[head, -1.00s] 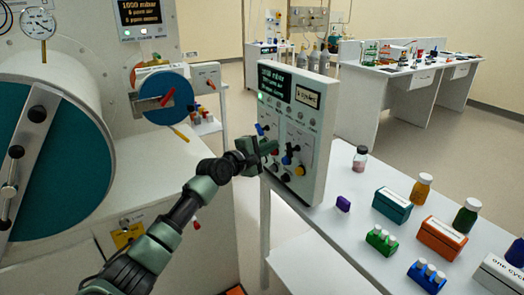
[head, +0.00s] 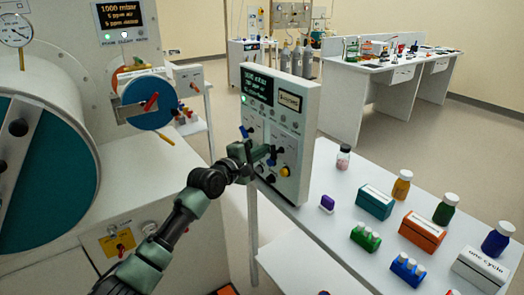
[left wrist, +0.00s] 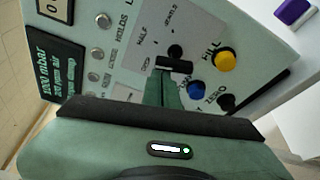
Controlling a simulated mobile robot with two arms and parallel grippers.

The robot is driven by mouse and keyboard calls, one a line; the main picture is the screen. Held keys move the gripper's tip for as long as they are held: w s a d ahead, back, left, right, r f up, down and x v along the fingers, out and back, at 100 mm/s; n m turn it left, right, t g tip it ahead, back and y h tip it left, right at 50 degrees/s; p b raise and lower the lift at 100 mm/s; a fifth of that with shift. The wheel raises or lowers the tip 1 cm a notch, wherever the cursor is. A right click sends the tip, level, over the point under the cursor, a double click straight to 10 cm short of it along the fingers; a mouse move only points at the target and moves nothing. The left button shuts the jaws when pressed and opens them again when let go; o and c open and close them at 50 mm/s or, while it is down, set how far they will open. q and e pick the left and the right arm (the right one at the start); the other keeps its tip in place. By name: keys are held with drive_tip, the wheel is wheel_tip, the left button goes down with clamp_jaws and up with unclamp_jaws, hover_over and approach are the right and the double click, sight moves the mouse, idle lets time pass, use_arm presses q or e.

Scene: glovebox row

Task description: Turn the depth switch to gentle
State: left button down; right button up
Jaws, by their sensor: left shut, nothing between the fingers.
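The control panel (head: 306,130) stands upright at the edge of the white bench, its face turned left. In the left wrist view, a black bar-shaped switch (left wrist: 174,64) sits on the panel between small printed labels; one reads HALF, and another seems to read GENTLE. My left gripper (head: 264,153) is in front of the panel face. Its shut fingers (left wrist: 163,88) point at the black switch, with tips at or just below its bar; I cannot tell whether they touch. Nothing is held. The gripper partly hides the panel controls in the head view. My right gripper is not in view.
A yellow FILL knob (left wrist: 225,60), a blue knob (left wrist: 195,90) and a black ZERO knob (left wrist: 228,101) sit close by the switch. Bottles, boxes and vial racks stand on the bench (head: 318,228) at right. A large glovebox chamber (head: 50,165) stands at left.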

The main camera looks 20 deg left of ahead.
use_arm(q)
drive_tip(key=shift+s+d+m+t+h+b, duration=0.15)
drive_tip(key=shift+d+m+t+b, duration=0.15)
drive_tip(key=shift+m+b, duration=0.7)
drive_tip(key=shift+s+d+m+t+h+b, duration=0.1)
drive_tip(key=shift+s+d+m+t+b, duration=0.15)
drive_tip(key=shift+m+b, duration=0.7)
drive_tip(key=shift+s+d+m+t+h+b, duration=0.1)
drive_tip(key=shift+d+m+t+h+b, duration=0.2)
drive_tip(key=shift+m+b, duration=0.7)
drive_tip(key=shift+m+p, duration=0.3)
drive_tip(key=shift+m, duration=0.05)
drive_tip(key=shift+a+r, duration=0.1)
drive_tip(key=shift+r, duration=0.05)
